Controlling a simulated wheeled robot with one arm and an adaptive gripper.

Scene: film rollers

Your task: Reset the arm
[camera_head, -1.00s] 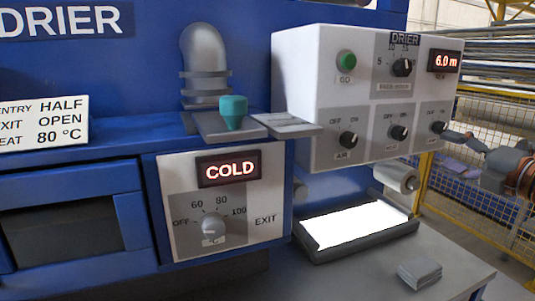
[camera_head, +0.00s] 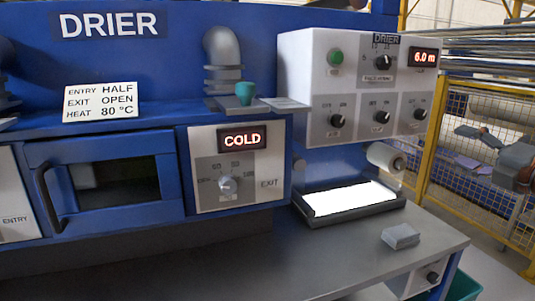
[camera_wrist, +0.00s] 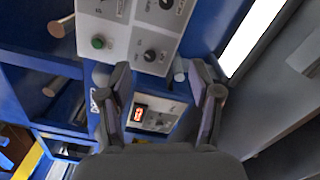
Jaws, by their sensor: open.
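My gripper (camera_wrist: 158,88) is open in the wrist view, its two dark fingers spread with nothing between them. Beyond the fingers are the drier's panels, apart from them. In the head view, part of my arm (camera_head: 516,165) shows at the right edge, to the right of the white control box (camera_head: 345,75). Its outline is dim against the yellow fence, and the fingertips are hard to make out there. The box has a green button (camera_head: 335,57), several black knobs and a red display (camera_head: 424,57) reading 6.0 m.
The blue drier has a COLD display (camera_head: 243,139), a heat dial (camera_head: 227,185) and a handled door (camera_head: 105,180). A teal knob (camera_head: 245,92) stands on the ledge. A yellow mesh fence (camera_head: 440,130) stands right.

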